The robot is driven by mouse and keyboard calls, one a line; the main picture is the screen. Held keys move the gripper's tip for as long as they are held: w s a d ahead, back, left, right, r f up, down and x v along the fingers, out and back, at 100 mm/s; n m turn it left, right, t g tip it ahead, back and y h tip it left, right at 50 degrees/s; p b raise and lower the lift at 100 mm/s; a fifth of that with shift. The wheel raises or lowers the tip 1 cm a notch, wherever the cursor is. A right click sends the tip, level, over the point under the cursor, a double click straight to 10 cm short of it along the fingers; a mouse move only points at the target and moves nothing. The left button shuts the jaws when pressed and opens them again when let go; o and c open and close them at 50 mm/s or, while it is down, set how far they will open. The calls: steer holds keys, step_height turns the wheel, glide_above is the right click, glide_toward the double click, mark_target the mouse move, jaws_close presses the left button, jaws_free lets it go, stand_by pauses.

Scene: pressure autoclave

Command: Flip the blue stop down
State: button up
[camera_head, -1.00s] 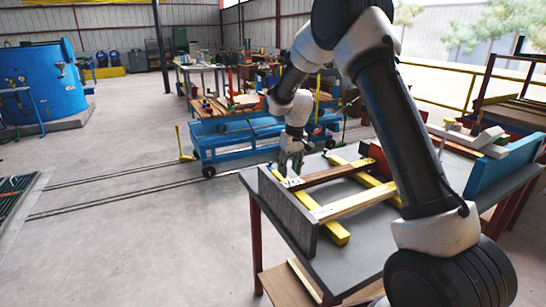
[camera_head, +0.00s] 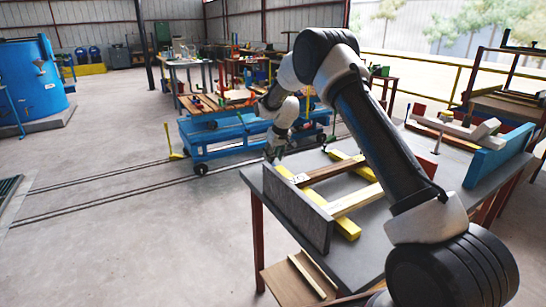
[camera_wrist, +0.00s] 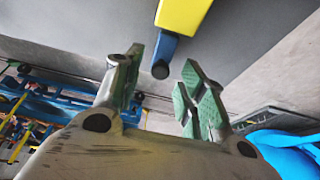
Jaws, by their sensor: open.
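In the wrist view, a yellow bar (camera_wrist: 183,14) comes in from the top, with the blue stop (camera_wrist: 165,50) at its end. The stop hangs downward and has a dark round tip. My gripper (camera_wrist: 160,80) is open, with green-padded fingers on either side of the space below the stop's tip. Nothing is between the pads, and I cannot tell whether either finger touches the stop. In the head view my gripper (camera_head: 275,150) is at the far left corner of the grey table (camera_head: 300,250), by a yellow bar's end (camera_head: 284,171). The stop is not distinguishable there.
A grey upright plate (camera_head: 297,205) stands along the table's left edge, beside yellow bars and wooden slats (camera_head: 355,199). A large blue block (camera_head: 500,157) is at the table's right. A blue cart (camera_head: 215,145) stands beyond on rails. The floor at left is clear.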

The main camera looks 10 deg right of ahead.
steer(key=shift+w+f, duration=0.1)
steer(key=shift+f, duration=0.2)
jaws_close()
steer(key=shift+w+a+f+g+h, duration=0.3)
steer(key=shift+w+g, duration=0.2)
steer(key=shift+g, duration=0.4)
steer(key=shift+w+f+g, duration=0.1)
steer(key=shift+w+g, duration=0.1)
steer(key=shift+g, duration=0.4)
jaws_free()
